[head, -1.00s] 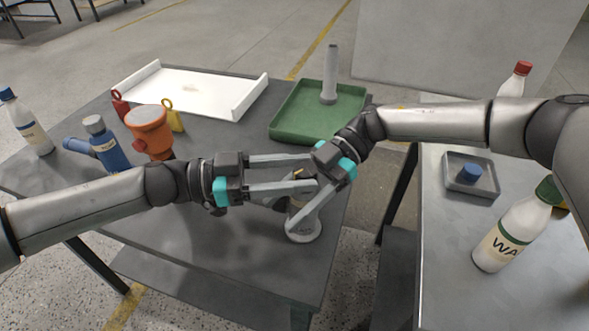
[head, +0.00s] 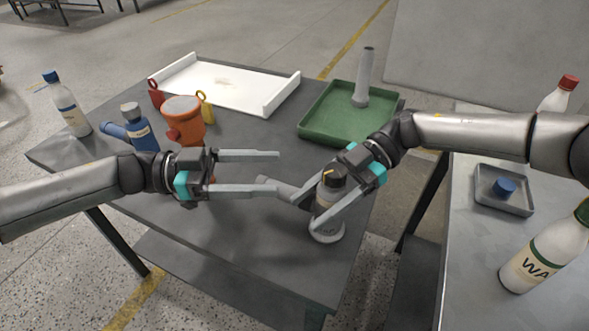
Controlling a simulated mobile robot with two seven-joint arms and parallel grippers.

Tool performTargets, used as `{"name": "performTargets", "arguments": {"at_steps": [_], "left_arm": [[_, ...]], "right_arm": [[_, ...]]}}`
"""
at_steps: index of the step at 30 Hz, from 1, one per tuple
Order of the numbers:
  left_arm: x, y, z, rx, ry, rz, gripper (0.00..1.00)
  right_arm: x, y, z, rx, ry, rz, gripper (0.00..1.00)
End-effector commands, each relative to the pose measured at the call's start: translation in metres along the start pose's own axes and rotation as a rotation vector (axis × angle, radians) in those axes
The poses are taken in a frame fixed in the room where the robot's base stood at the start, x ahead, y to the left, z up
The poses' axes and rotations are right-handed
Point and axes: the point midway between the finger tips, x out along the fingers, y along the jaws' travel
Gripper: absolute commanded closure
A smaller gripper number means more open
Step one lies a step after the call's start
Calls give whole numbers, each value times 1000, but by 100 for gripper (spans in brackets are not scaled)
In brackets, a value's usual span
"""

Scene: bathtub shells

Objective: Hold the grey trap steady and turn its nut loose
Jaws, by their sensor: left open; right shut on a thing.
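The grey trap (head: 326,233) stands upright near the right front edge of the dark table, with a pale round base. Its dark nut (head: 331,181) sits on top and bears a yellow-orange mark. My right gripper (head: 304,212) is shut on the trap's body below the nut, one finger on each side; the fingers hide part of the body. A grey pipe-like piece shows at the trap's left, partly hidden. My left gripper (head: 279,171) is open and empty, left of the trap, its two fingers pointing right and apart from the nut.
A green tray (head: 318,130) with an upright grey pipe (head: 365,78) and a white tray (head: 237,98) lie behind. A second table (head: 465,240) is at right.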

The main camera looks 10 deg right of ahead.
Motion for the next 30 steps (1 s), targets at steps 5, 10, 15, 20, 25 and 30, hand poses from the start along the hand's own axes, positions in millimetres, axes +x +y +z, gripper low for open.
{"name": "performTargets", "arguments": {"at_steps": [5,10,15,20,25,30], "left_arm": [[-19,0,0,-1,-1,0,24],[-22,0,0,-1,0,0,24],[-22,0,0,-1,0,0,24],[-22,0,0,1,0,1,24],[-10,8,-10,101,-12,67,24],[17,31,-33,424,-54,271,24]], "right_arm": [[0,0,0,-1,0,0,100],[0,0,0,-1,1,0,100],[0,0,0,-1,1,0,100],[0,0,0,0,1,0,100],[0,0,0,0,1,0,100],[0,0,0,0,1,0,100]]}}
